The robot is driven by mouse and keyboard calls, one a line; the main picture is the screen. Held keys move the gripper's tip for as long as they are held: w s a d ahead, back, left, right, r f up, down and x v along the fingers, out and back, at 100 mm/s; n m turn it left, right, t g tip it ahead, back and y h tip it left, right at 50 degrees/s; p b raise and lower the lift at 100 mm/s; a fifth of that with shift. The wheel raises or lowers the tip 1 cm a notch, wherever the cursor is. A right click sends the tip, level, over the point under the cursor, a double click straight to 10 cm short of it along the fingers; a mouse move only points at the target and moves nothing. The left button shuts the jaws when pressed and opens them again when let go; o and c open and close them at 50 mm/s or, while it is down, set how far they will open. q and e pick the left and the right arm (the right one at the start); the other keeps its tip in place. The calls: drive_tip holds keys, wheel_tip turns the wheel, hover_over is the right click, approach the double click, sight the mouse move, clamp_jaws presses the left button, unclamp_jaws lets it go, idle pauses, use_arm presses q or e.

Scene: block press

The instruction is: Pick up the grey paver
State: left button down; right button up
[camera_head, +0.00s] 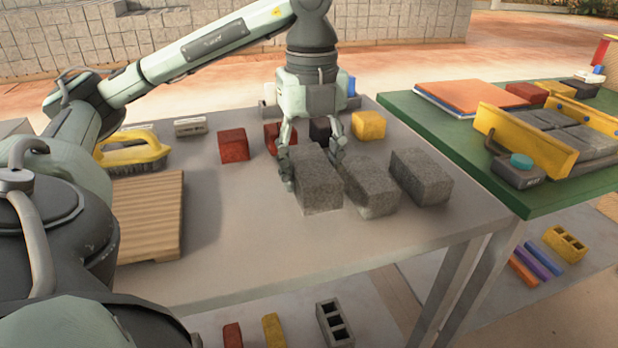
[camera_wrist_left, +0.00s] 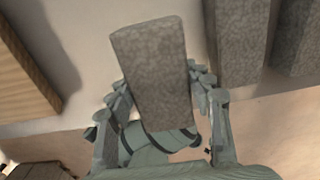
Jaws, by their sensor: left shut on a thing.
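Three grey pavers are at the middle right of the grey table. My left gripper (camera_head: 312,160) is shut on the leftmost grey paver (camera_head: 318,188), with a finger on each side of it. The same held paver (camera_wrist_left: 154,75) fills the middle of the left wrist view, between the fingers of the left gripper (camera_wrist_left: 160,95). I cannot tell whether it is clear of the table. The middle paver (camera_head: 371,190) stands close beside it, and the right paver (camera_head: 422,178) is farther right. My right gripper is not in view.
Red blocks (camera_head: 233,146), a yellow block (camera_head: 369,126) and a dark block lie behind the pavers. A yellow-handled brush (camera_head: 132,152) and a slatted wooden board (camera_head: 150,215) are at left. A green table (camera_head: 420,118) with a yellow-sided press (camera_head: 530,140) adjoins at right. The table's front is clear.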

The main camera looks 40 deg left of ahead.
sight(324, 180)
use_arm(q)
drive_tip(key=d+r, duration=0.1)
drive_tip(key=s+d+r+p, duration=0.1)
drive_tip(key=d, duration=0.1)
drive_tip(key=s+d+r, duration=0.1)
drive_tip(key=shift+d+r+p, duration=0.2)
drive_tip(key=shift+r+p, duration=0.1)
drive_tip(key=shift+p, duration=0.05)
drive_tip(key=s+d+r+p, duration=0.1)
drive_tip(key=s+d+r, duration=0.1)
drive_tip(key=d, duration=0.3)
drive_tip(key=shift+s+r+p, duration=0.35)
drive_tip(key=shift+s+r, duration=0.05)
drive_tip(key=shift+s, duration=0.05)
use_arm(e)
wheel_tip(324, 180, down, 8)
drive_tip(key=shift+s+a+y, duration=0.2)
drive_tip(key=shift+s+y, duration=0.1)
